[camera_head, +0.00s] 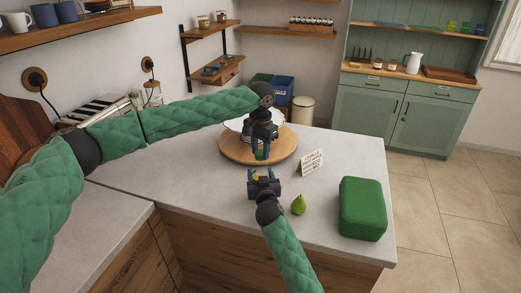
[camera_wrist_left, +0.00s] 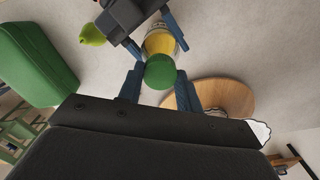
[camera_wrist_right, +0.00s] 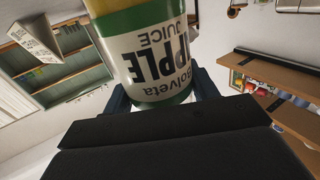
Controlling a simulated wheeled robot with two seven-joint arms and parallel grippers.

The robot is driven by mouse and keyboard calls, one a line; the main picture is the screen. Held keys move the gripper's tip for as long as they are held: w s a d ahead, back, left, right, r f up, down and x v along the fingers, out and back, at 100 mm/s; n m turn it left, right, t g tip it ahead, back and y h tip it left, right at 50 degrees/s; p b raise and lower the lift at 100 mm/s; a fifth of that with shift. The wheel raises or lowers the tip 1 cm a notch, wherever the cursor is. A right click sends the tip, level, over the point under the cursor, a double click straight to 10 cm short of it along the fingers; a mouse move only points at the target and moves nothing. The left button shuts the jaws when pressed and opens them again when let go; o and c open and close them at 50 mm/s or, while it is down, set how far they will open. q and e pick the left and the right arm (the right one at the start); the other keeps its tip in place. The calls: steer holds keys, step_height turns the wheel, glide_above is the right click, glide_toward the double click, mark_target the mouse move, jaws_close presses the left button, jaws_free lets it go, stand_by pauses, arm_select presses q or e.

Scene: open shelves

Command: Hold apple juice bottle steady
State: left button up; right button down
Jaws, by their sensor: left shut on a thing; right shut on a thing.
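The apple juice bottle has a green cap (camera_wrist_left: 160,72) and a yellow body (camera_wrist_left: 160,42). Its white "APPLE JUICE" label (camera_wrist_right: 150,58) fills the middle of the right wrist view. My left gripper (camera_head: 262,157) reaches in from above, with its blue fingers (camera_wrist_left: 159,88) shut on the cap. My right gripper (camera_head: 263,174) is shut on the bottle body, lower down, and its fingers (camera_wrist_right: 162,95) sit on either side of the bottle in the right wrist view. In the head view the two grippers hide most of the bottle.
A round wooden board (camera_head: 232,150) lies behind the grippers, with something white on it. A small written card (camera_head: 312,162), a green pear (camera_head: 298,204) and a green box (camera_head: 362,208) stand to the right on the grey counter (camera_head: 190,185).

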arm_select(q)
steer(key=o, duration=1.1)
steer(key=shift+o, duration=0.2)
step_height(320, 180, up, 12)
arm_select(e)
steer(key=shift+c, duration=1.8)
jaws_free()
arm_select(q)
steer(key=shift+w, duration=0.1)
